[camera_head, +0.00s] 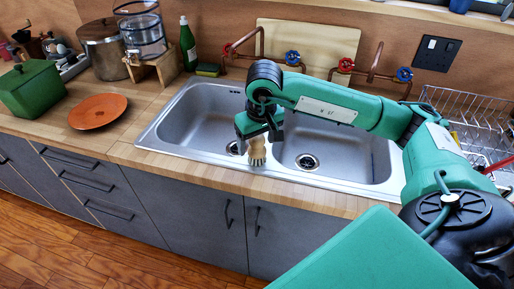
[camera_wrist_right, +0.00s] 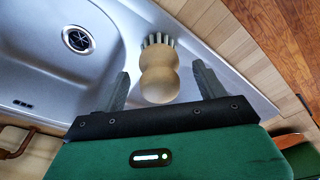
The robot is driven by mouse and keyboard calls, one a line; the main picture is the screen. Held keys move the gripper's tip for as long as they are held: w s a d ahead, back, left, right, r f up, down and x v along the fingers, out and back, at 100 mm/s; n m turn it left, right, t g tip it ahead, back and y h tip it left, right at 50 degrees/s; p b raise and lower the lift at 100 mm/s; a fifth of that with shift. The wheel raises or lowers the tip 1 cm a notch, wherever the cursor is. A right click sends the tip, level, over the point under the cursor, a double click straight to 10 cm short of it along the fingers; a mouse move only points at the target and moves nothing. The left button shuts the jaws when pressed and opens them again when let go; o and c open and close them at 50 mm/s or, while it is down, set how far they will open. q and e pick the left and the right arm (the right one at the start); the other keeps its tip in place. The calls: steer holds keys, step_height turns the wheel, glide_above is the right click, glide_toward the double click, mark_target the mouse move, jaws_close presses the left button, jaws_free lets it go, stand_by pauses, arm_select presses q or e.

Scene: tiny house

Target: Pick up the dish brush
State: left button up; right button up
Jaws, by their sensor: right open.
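The dish brush (camera_head: 257,149) has a rounded pale wooden body and grey bristles, and it is at the front edge of the sink, near the divider between the basins. In the right wrist view the brush (camera_wrist_right: 159,75) sits between the two fingers, its bristle end pointing away from the gripper. My right gripper (camera_head: 260,128) reaches down over it from above. In the right wrist view the gripper (camera_wrist_right: 161,90) is open, with a gap visible on either side of the brush. My left gripper is not in view.
The double steel sink (camera_head: 205,118) is set in a wooden counter (camera_head: 140,155). Red and blue taps (camera_head: 292,57) stand behind it. A wire dish rack (camera_head: 465,110) is at the right. An orange plate (camera_head: 97,111) and a green box (camera_head: 32,90) stand at the left.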

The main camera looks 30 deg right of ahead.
steer(key=shift+w+f, duration=0.15)
steer(key=shift+f, duration=1.1)
steer(key=c, duration=1.1)
